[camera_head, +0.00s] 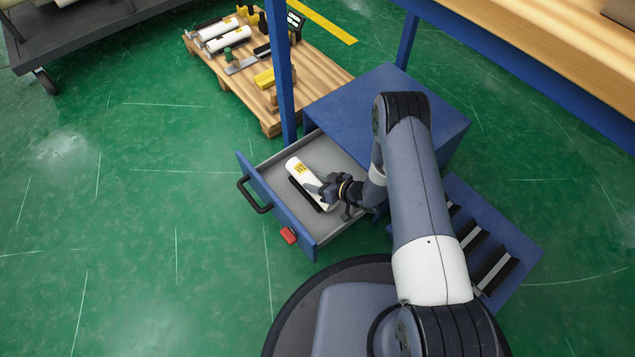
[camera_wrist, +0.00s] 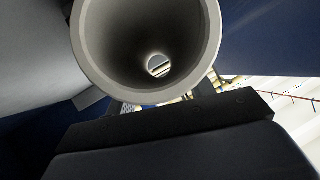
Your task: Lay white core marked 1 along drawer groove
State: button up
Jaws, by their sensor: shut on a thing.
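The white core (camera_head: 299,171) with a yellow label is inside the open blue drawer (camera_head: 247,182), over its grey floor. The mark on the label is too small to read for certain. A black strip (camera_head: 304,195), likely an edge of the groove, runs beside the core, roughly parallel to it. I cannot tell whether the core touches the floor or hangs just above. My gripper (camera_head: 329,190) is shut on the core near its lower right end, which it partly hides. In the wrist view the core's hollow open end (camera_wrist: 150,50) fills the top, above a black gripper part.
A blue cabinet (camera_head: 385,105) stands behind the drawer, with a blue post (camera_head: 282,75) close by. A wooden pallet (camera_head: 325,85) holds more white rolls (camera_head: 228,39) and tools. A blue rack with dark slots (camera_head: 510,235) is at the right. Green floor is clear at the left.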

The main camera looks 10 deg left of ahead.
jog(key=shift+s+f, duration=0.1)
jog(key=shift+f, duration=0.5)
jog(key=o, duration=1.1)
jog(key=shift+f, duration=0.15)
jog(key=shift+r, duration=0.65)
jog(key=p+v, duration=0.4)
jog(key=v, duration=0.8)
jog(key=shift+r, duration=0.1)
jog(key=b+x, duration=0.3)
jog(key=x, duration=0.7)
jog(key=shift+w+a+f+b, duration=0.3)
jog(key=shift+w+a+b, duration=0.1)
jog(key=shift+a, duration=0.15)
